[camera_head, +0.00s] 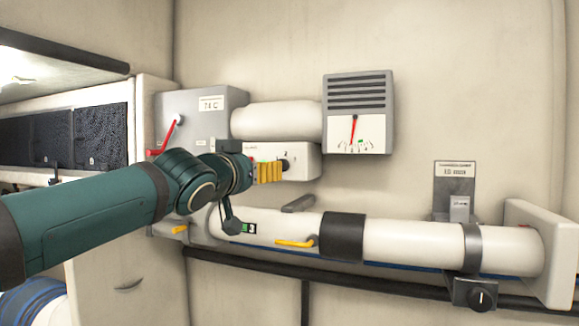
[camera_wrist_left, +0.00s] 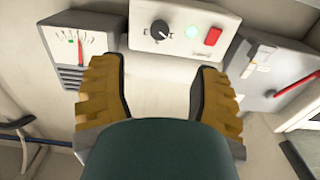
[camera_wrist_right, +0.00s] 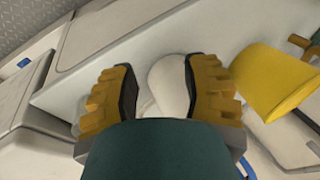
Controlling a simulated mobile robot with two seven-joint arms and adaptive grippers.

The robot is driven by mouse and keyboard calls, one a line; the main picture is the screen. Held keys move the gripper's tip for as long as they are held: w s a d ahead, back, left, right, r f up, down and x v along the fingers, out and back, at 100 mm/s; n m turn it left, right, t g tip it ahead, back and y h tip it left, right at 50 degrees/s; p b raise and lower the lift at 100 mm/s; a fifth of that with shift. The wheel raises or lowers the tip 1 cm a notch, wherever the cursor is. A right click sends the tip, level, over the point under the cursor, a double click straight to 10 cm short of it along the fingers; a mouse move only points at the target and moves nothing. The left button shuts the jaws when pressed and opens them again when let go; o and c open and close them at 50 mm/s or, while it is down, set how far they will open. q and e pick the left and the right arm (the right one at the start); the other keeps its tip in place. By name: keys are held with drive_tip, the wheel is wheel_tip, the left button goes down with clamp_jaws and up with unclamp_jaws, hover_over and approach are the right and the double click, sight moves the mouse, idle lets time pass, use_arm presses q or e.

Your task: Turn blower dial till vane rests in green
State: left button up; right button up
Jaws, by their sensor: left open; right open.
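The blower dial (camera_wrist_left: 159,30) is a round black knob with a white pointer line on a white control box (camera_wrist_left: 185,15). In the head view the dial (camera_head: 284,165) shows just right of my left gripper (camera_head: 270,172), whose fingers partly cover the box front. The left wrist view shows this gripper (camera_wrist_left: 158,78) open and empty, apart from the dial. The vane gauge (camera_head: 357,110) hangs up and to the right, its red vane (camera_head: 353,130) pointing down over a marked scale. My right gripper (camera_wrist_right: 160,85) is open and empty.
A red button (camera_wrist_left: 212,36) sits beside the dial. A grey box with a red lever (camera_head: 173,132) is at the left. A thick white pipe (camera_head: 400,243) with yellow handles runs below. A yellow object (camera_wrist_right: 280,85) is close beside my right gripper.

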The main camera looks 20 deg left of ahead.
sight(284, 165)
use_arm(q)
drive_tip(key=w+p, duration=0.1)
drive_tip(key=w, duration=0.3)
drive_tip(key=w+p, duration=0.1)
drive_tip(key=w, duration=0.4)
drive_tip(key=w+p, duration=0.1)
drive_tip(key=w, duration=0.3)
drive_tip(key=shift+w+a, duration=0.2)
drive_tip(key=shift+a, duration=0.15)
clamp_jaws()
